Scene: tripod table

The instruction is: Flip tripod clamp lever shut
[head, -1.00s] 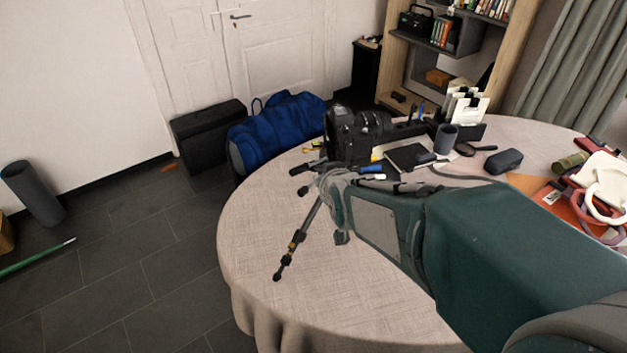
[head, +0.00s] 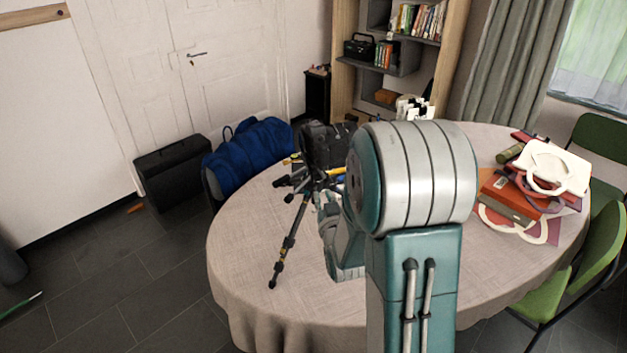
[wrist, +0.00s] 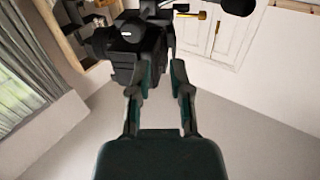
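The black tripod (head: 289,243) stands on the round table, with a dark camera (head: 322,143) at its top. One leg reaches down to the left. In the wrist view the dark tripod head and camera (wrist: 135,42) show just beyond my gripper (wrist: 161,74). The two fingers are apart, with the dark body beyond and between their tips. I cannot tell whether they touch it. The clamp lever cannot be made out for certain in either view. In the head view my arm hides most of the gripper and the tripod's right side.
The round table (head: 240,255) has a cloth. A blue bag (head: 248,152) is behind the table at left. Green chairs (head: 590,255) stand at right. The front-left tabletop is clear.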

